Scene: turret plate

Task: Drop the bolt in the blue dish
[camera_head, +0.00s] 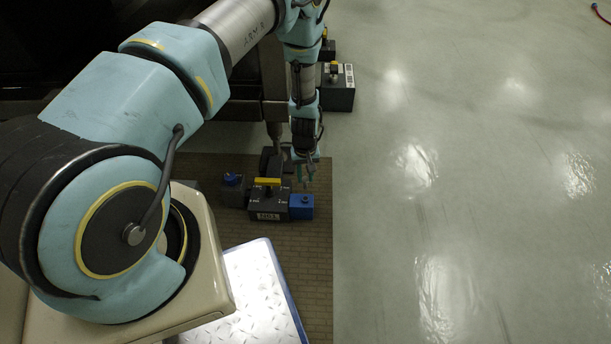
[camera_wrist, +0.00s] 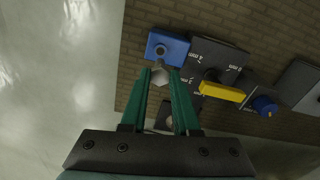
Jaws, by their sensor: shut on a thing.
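The bolt (camera_wrist: 160,78) is a small silvery piece with a faceted head, held between the green fingertips of my gripper (camera_wrist: 162,73). My gripper is shut on it. The blue dish (camera_wrist: 178,46) is a small blue box with a round dark spot in its top, just past the fingertips in the wrist view. The blue dish (camera_head: 302,210) also shows in the head view, with my gripper (camera_head: 305,176) above it and slightly towards the back. The bolt appears apart from the dish, but the exact height gap cannot be told. In the head view the bolt is too small to make out.
Beside the dish stands a dark grey block (camera_head: 267,209) with a yellow bar (camera_head: 267,181) and "mm" marks. Left of it is a grey block with a blue knob (camera_head: 231,178). All rest on a brown mat (camera_head: 318,260).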

